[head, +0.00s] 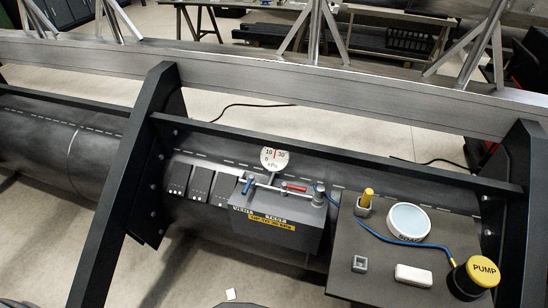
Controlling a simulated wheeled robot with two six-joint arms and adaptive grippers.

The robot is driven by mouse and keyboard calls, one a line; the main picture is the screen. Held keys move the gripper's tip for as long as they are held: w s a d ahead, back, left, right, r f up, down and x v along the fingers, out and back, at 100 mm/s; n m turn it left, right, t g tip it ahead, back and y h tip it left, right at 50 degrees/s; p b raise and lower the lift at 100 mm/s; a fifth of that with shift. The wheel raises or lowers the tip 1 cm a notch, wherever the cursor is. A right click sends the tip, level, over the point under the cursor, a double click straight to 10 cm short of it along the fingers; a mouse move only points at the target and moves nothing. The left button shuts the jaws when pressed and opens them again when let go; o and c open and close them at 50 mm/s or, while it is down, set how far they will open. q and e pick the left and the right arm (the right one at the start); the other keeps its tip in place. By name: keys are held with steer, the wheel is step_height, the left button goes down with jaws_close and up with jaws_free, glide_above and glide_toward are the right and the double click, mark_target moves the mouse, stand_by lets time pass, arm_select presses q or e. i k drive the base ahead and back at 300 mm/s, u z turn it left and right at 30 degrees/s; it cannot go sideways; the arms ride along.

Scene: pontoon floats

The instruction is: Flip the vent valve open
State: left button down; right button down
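A grey valve box (290,239) sits on the dark pontoon tube, with a thin pipe manifold along its top. A blue lever (248,185) stands tilted at the manifold's left end. A red lever (294,187) lies roughly along the pipe to its right. The small labels on the box are too blurred to tell for sure which lever is the vent valve. A round white kPa gauge (274,158) rises behind the manifold. Its red needle points nearly straight up, between 10 and 30. Neither of my grippers shows in the head view.
A dark plate (348,270) at right holds a yellow-handled tool (366,198), a round white-topped disc (408,222), a white block (413,275) and a yellow-capped pump (481,272). A blue hose (390,237) runs from the manifold to the pump. Black frame uprights (128,180) flank the area.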

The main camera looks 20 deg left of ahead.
mark_target(251, 177)
steer(key=k, duration=0.5)
steer(key=u, duration=1.3)
steer(key=i, duration=0.75)
steer(key=z, duration=2)
